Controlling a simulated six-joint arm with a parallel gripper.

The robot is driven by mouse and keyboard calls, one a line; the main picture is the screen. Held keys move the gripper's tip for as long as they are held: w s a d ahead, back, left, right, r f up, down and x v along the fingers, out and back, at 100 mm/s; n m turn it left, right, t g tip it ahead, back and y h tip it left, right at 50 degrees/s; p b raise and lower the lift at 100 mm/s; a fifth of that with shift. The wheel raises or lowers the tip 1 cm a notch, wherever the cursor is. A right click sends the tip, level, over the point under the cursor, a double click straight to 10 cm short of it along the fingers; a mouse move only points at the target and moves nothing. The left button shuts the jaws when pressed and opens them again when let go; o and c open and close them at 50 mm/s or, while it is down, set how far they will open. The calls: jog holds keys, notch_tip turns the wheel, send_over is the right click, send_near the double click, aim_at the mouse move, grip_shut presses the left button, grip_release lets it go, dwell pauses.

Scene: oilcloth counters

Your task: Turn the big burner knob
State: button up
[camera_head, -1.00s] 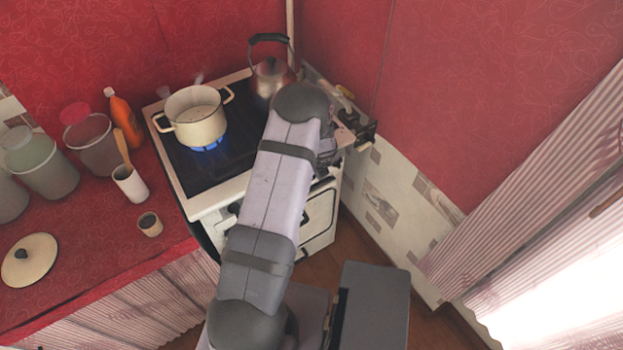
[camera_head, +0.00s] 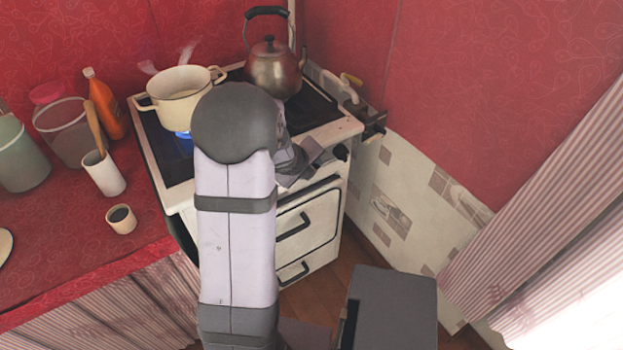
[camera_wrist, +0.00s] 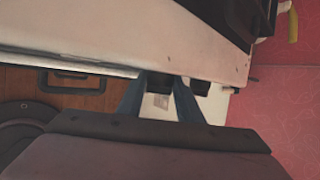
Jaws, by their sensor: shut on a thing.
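The white stove (camera_head: 310,215) stands ahead, with dark knobs along its front edge. In the wrist view my gripper (camera_wrist: 160,92) has its two blue-grey fingers on either side of a dark burner knob (camera_wrist: 159,80), shut on it. I cannot tell from its size whether this is the big one. Another dark knob (camera_wrist: 200,87) sits just to the right of the right finger. In the head view my gripper (camera_head: 308,165) is at the stove's front edge, mostly hidden behind my arm. A dark knob (camera_head: 341,152) shows just to its right.
A cream pot (camera_head: 178,97) steams over a blue flame (camera_head: 183,134). A metal kettle (camera_head: 272,70) stands behind on the right. The oven handle (camera_head: 293,226) is below the knobs. The red counter (camera_head: 60,235) at left holds a cup (camera_head: 121,219) and jars.

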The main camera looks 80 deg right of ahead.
jog(key=shift+w+a+f+n+g+h+b, duration=0.15)
jog(key=shift+g+h+b, duration=0.45)
jog(key=shift+b, duration=1.2)
jog(key=shift+w+d+f+n+g+h+b, duration=0.1)
jog(key=shift+f+n+g+h+b, duration=0.45)
jog(key=shift+b, duration=1.2)
jog(key=shift+a+r+h+b, duration=0.1)
jog(key=shift+r+h+b, duration=0.15)
jog(key=shift+r+b, duration=0.35)
jog(key=shift+b, duration=0.25)
jog(key=shift+s, duration=0.1)
jog(key=o, duration=1)
jog(key=shift+o, duration=0.2)
jog(key=p+v, duration=0.1)
jog(key=v, duration=0.6)
jog(key=shift+a+p, duration=0.25)
jog(key=shift+p, duration=0.1)
